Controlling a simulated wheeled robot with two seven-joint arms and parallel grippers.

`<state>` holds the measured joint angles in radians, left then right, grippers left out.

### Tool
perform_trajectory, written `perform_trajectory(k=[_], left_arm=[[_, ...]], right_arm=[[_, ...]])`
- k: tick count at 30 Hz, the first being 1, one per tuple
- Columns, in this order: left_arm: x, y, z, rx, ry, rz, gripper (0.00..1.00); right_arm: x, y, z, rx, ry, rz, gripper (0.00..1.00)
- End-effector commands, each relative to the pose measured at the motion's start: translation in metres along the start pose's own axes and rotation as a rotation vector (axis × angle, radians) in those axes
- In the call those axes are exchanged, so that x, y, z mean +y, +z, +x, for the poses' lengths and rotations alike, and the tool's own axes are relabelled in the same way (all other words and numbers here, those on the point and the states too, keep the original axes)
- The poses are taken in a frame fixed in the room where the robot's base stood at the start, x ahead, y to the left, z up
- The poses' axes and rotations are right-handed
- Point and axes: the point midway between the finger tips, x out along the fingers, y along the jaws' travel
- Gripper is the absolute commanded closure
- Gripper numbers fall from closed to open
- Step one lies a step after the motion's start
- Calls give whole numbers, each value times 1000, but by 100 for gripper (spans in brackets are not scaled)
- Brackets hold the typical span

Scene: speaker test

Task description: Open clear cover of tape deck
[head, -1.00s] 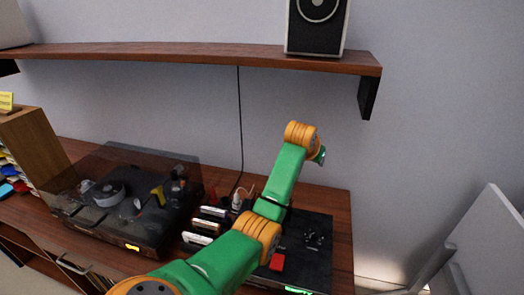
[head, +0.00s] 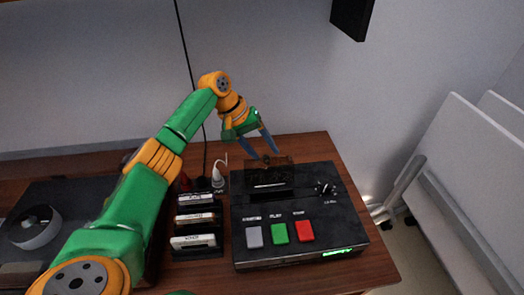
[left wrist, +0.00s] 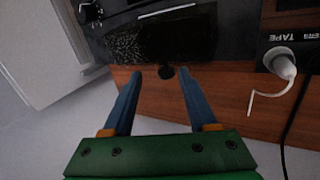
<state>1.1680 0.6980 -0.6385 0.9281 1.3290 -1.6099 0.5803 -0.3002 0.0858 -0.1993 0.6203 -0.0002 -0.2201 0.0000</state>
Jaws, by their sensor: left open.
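The black tape deck (head: 345,222) stands on the right end of the wooden table. It has grey, green and red buttons at its front and a small knob at its right. Its dark see-through cover (head: 284,176) is at the back of its top; I cannot tell its exact angle. In the left wrist view the deck's dark back part (left wrist: 200,38) lies just past the fingertips. My left gripper (head: 264,155) is open behind the deck, close to the cover's rear edge. Its blue fingers (left wrist: 161,75) are apart with nothing gripped. My right gripper is not in view.
A rack of cassettes (head: 195,222) stands left of the deck, beside a white plug and cable (head: 218,177). A turntable (head: 36,228) is farther left, partly behind my arm. White panels (head: 455,165) lean at the right. The table's right edge (head: 365,230) is bare.

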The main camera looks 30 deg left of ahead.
Motion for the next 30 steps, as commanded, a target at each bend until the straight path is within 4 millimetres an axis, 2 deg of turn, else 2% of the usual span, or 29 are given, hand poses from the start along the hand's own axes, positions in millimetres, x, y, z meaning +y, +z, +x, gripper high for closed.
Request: perform_trajectory(k=[4, 10, 11, 17, 30], left_arm=[[0, 0, 14, 0, -1, 0, 42], [0, 0, 15, 2, 0, 2, 42], [0, 0, 15, 2, 0, 2, 44], [0, 0, 15, 2, 0, 2, 98], [0, 0, 15, 3, 0, 2, 100]], right_arm=[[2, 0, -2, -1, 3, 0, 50], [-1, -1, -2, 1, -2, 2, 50], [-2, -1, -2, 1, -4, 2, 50], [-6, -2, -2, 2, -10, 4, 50], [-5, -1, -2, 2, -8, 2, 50]])
